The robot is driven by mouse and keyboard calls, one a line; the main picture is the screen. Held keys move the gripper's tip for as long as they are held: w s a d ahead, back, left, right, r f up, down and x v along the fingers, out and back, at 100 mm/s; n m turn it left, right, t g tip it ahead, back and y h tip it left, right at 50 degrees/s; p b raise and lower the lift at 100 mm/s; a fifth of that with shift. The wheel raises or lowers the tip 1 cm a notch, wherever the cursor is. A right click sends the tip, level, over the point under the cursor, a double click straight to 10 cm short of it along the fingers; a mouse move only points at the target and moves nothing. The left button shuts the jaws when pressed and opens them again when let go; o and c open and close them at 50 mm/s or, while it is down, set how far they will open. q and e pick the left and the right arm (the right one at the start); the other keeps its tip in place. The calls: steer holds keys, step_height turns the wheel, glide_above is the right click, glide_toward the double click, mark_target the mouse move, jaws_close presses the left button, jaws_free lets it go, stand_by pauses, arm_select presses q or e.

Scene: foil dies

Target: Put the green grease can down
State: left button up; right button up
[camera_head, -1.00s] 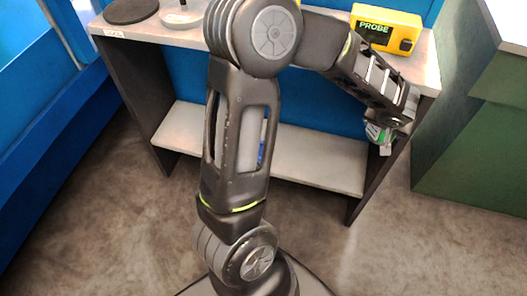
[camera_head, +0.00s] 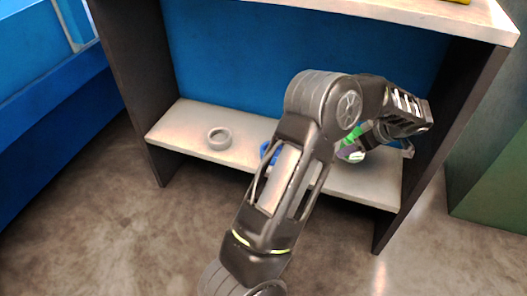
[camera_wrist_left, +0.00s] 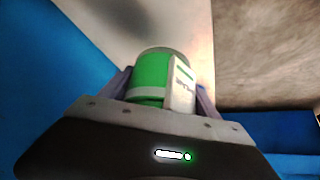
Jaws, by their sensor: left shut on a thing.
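The green grease can (camera_head: 352,134) is at the right part of the lower shelf (camera_head: 185,115), partly hidden by my left gripper (camera_head: 356,146). In the left wrist view the can (camera_wrist_left: 150,68) is green with a white label and sits between the two fingers of my left gripper (camera_wrist_left: 160,92), which is shut on it. Whether the can touches the shelf cannot be told. My right gripper is not in view.
A grey ring (camera_head: 218,138) lies on the lower shelf at the left. A blue thing (camera_head: 266,152) beside it is mostly hidden by my arm. The upper shelf (camera_head: 400,12) overhangs, and a dark side panel (camera_head: 445,130) stands at the right. The shelf's left part has free room.

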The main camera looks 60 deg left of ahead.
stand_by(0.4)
arm_select(q)
steer(key=b, duration=0.2)
glide_above(340, 171)
steer(key=d, duration=0.2)
steer(key=shift+w+f, duration=0.2)
steer(key=shift+f, duration=2.2)
step_height(340, 171, down, 4)
steer(key=shift+f+b, duration=0.25)
steer(key=shift+b, duration=0.7)
steer(key=shift+f, duration=0.25)
steer(key=shift+f, duration=0.1)
steer(key=shift+f+b, duration=0.15)
steer(key=shift+b, duration=0.15)
steer(key=o, duration=1.9)
steer(key=shift+c, duration=0.2)
